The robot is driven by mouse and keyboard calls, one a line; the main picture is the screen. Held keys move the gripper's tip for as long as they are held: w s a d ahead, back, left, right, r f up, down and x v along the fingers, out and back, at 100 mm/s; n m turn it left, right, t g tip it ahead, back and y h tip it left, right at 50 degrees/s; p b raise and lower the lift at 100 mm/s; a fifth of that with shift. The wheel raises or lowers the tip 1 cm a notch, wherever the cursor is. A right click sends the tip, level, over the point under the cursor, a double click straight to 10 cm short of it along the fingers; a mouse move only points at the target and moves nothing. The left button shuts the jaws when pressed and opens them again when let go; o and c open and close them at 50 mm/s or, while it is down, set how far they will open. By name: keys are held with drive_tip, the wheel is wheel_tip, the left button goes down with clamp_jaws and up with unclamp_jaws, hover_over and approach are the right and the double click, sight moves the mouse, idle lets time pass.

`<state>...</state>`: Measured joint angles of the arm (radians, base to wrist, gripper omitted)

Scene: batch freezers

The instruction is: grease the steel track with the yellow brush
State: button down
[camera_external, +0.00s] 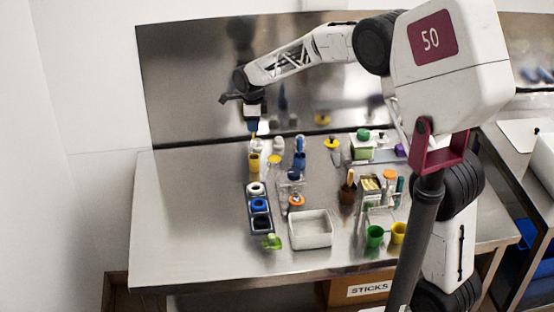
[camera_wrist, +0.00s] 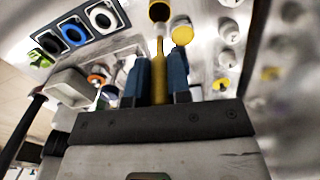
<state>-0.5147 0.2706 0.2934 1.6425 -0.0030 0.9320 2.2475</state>
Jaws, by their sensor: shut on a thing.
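My gripper (camera_external: 255,128) is above the back left part of the steel table, over the yellow cup (camera_external: 254,166). In the wrist view its two blue fingers (camera_wrist: 157,80) are shut on the yellow handle of the brush (camera_wrist: 158,72), which points away from the palm. The yellow cup (camera_wrist: 159,11) shows just past the brush's far end; I cannot tell whether they touch. The bristles are not clear. I cannot pick out the steel track with certainty; a flat metallic strip (camera_external: 408,157) lies at the back right of the table beside a purple block.
A black holder (camera_external: 259,226) with white, blue and black rings stands in front of the yellow cup. Blue and white bottles stand close to the right. A grey-white tray (camera_external: 310,243), green cup (camera_external: 375,236) and second yellow cup (camera_external: 398,233) are near the front. The table's left side is clear.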

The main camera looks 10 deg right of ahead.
drive_tip(key=w+d+f, duration=0.1)
drive_tip(key=w+d, duration=0.1)
drive_tip(key=d, duration=0.5)
drive_tip(key=shift+w+d+f, duration=0.25)
drive_tip(key=shift+f, duration=0.05)
drive_tip(key=shift+f, duration=0.15)
drive_tip(key=shift+f, duration=2.8)
drive_tip(key=shift+f, duration=0.7)
idle(1.0)
wheel_tip(320, 180, up, 7)
idle(1.3)
drive_tip(key=shift+r, duration=0.15)
idle(0.4)
